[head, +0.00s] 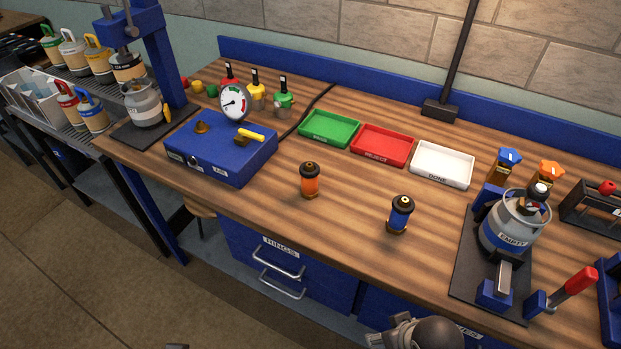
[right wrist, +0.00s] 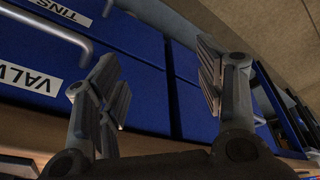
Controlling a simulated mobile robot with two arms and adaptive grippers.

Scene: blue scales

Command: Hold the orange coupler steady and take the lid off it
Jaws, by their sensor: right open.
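The orange coupler (head: 310,183) stands upright on the wooden workbench, left of the middle of its front part. It has an orange body, a dark lid (head: 309,167) on top and a dark foot. No gripper touches it. My right gripper (right wrist: 158,88) is open and empty in the right wrist view, its two ribbed fingers apart in front of blue drawer fronts. Part of my right arm (head: 425,333) shows at the bottom edge of the head view, away from the coupler. My left gripper is not in view.
A blue coupler (head: 400,216) stands right of the orange one. Behind are green (head: 330,141), red (head: 382,161) and white (head: 442,181) trays. A blue gauge box (head: 228,176) is left; a clamp stand with a canister (head: 512,237) is right. Bench around the orange coupler is clear.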

